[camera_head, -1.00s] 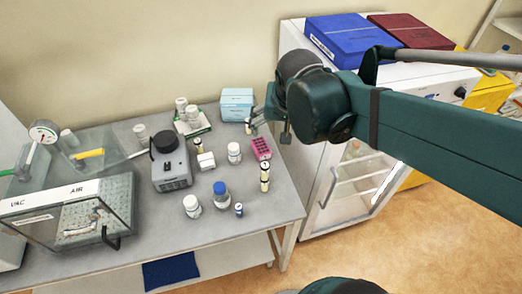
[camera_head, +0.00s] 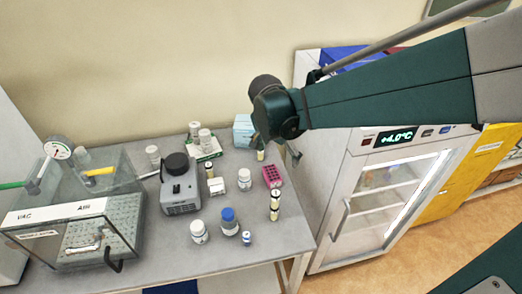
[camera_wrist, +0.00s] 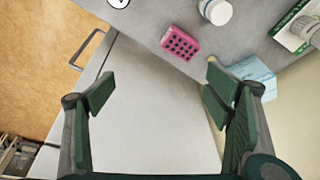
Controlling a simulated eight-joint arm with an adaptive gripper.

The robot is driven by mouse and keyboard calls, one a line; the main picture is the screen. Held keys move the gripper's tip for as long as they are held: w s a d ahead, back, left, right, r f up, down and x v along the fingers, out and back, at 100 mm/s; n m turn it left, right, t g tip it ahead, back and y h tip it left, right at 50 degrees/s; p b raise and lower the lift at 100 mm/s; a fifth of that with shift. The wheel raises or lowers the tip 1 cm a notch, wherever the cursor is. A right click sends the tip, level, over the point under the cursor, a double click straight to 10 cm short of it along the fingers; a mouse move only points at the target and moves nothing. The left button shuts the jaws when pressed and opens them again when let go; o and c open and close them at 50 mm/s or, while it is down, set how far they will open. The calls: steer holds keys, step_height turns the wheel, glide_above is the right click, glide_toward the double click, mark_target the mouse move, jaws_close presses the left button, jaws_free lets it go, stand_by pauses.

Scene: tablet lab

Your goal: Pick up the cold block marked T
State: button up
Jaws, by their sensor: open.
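A pink block with rows of dark holes (camera_head: 272,175) stands on the grey bench near its right edge. It also shows at the upper middle of the wrist view (camera_wrist: 180,43), beyond my fingertips. I cannot read a T on it or on anything else. My gripper (camera_head: 276,148) is at the bench's back right edge, behind the pink block in the head view. In the wrist view my gripper (camera_wrist: 160,82) has its fingers wide apart with nothing between them, over a white surface beside the bench.
A white-capped bottle (camera_head: 245,179) stands left of the pink block, a dark-and-cream vial (camera_head: 275,205) in front. A light-blue box (camera_head: 243,128) is close behind my gripper. The refrigerator (camera_head: 340,170) stands right of the bench. A blue-capped bottle (camera_head: 229,221) stands further forward.

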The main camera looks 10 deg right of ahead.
mark_target(272, 173)
steer(key=w+f+m, duration=0.2)
steer(key=f, duration=0.2)
steer(key=w+a+f+m+g+h+b, duration=0.1)
steer(key=w+f, duration=0.2)
steer(key=f, duration=0.1)
steer(key=w+a+f+m+g, duration=0.1)
steer(key=w+f+m, duration=0.1)
steer(key=w+f, duration=0.1)
steer(key=shift+f+m+h+b, duration=0.3)
steer(key=shift+f+h+b, duration=0.1)
steer(key=shift+f, duration=0.5)
steer(key=shift+w+f+m, duration=0.15)
steer(key=shift+f+m, duration=0.15)
steer(key=shift+f, duration=0.4)
steer(key=shift+f, duration=0.1)
steer(key=shift+x, duration=1.15)
steer(key=shift+f, duration=0.15)
steer(key=shift+x, duration=2.5)
steer(key=shift+w, duration=0.1)
steer(key=shift+c, duration=0.7)
steer(key=c, duration=0.9)
